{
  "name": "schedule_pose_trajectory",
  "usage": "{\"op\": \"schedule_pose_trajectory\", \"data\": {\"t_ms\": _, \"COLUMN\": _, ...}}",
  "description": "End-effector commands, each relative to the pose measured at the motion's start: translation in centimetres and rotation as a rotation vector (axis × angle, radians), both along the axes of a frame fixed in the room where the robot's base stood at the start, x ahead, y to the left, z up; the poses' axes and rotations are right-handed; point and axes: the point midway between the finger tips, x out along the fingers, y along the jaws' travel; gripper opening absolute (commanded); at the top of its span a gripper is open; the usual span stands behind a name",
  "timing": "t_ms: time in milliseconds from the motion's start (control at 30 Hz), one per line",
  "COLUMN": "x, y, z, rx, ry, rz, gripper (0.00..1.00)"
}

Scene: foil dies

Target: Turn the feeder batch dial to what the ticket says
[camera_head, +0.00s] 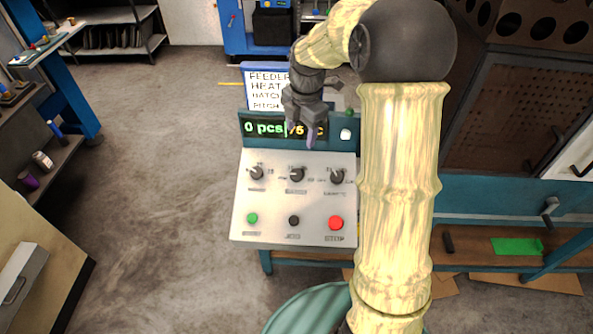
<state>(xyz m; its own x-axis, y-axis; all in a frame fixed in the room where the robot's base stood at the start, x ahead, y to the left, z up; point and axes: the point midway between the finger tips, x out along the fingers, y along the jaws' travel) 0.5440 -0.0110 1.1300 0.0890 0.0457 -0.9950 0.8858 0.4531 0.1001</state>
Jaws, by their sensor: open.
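A sloped grey control panel (268,198) carries three black dials in a row: a left dial (257,173), a middle dial (297,174) and a right dial (337,176). Their labels are too small to read, so I cannot tell which is the batch dial. A white ticket (260,90) stands behind the panel. Its lines start with FEEDER, HEAT, what looks like BATCH, and PITCH; my gripper hides the values. The display (263,127) reads "0 pcs" and about "75 C", partly covered. My gripper (310,138) is open and empty, in front of the display, above the dials in the picture.
Below the dials are a green button (252,218), a black button (294,221) and a red stop button (336,223). My arm covers the panel's right side. A dark cabinet (520,120) stands at right, shelves (45,170) at left. The floor (170,170) left of the panel is clear.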

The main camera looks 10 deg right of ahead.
Motion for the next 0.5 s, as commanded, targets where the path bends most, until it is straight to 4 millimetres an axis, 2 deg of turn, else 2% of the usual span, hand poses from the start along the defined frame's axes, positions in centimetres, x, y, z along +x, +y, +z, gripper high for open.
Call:
{"op": "schedule_pose_trajectory", "data": {"t_ms": 267, "x": 0.0, "y": 0.0, "z": -0.3, "rx": 0.000, "ry": 0.001, "rz": -0.003, "gripper": 0.59}}
{"op": "schedule_pose_trajectory", "data": {"t_ms": 500, "x": 0.1, "y": 0.2, "z": -2.7, "rx": 0.000, "ry": 0.005, "rz": -0.002, "gripper": 0.59}}
